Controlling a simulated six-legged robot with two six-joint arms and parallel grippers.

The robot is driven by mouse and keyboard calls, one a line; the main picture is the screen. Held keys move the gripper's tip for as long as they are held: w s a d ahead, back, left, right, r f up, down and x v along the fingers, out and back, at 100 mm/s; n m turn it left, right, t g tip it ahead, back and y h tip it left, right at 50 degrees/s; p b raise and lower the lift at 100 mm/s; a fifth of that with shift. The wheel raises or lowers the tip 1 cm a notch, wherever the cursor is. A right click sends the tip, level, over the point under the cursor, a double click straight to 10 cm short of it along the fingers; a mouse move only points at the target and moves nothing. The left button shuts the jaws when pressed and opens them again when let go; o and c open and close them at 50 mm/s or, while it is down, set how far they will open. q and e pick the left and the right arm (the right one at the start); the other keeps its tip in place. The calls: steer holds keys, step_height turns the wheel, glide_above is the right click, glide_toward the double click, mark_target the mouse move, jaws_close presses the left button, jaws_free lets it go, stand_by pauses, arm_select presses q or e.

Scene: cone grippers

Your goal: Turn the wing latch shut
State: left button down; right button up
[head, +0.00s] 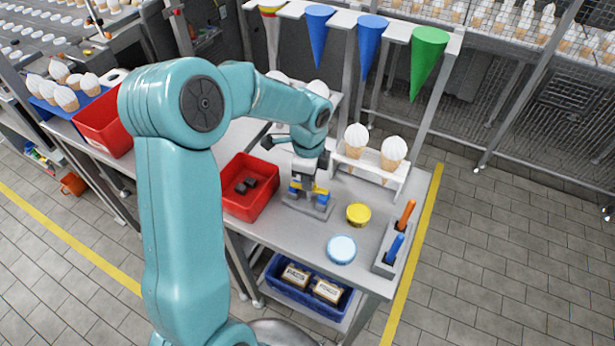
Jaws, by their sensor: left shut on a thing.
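My left arm comes in from the left, and its left gripper (308,184) points down at a small fixture on the table. The fixture has a grey base plate (318,208) and small blue and yellow parts. The wing latch (320,190) appears to be the yellow part at the jaws, and my left gripper is shut on it. The jaws and wrist hide much of it, so its exact angle is unclear. My right gripper is not in view.
A red bin (262,202) with dark pieces stands left of the fixture. A yellow lid (358,214), a pale blue disc (341,249) and a tool holder (390,256) stand to the right. A cone rack (374,172) is close behind. The table's front middle is clear.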

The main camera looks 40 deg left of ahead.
arm_select(q)
steer(key=shift+d+f+m, duration=0.15)
steer(key=shift+d+m, duration=0.05)
steer(key=shift+m, duration=0.8)
steer(key=c, duration=1.2)
jaws_free()
steer(key=shift+w, duration=0.1)
steer(key=shift+a, duration=0.1)
steer(key=shift+r, duration=0.3)
step_height(320, 180, up, 16)
steer(key=shift+f+b, duration=0.1)
steer(key=shift+b, duration=0.2)
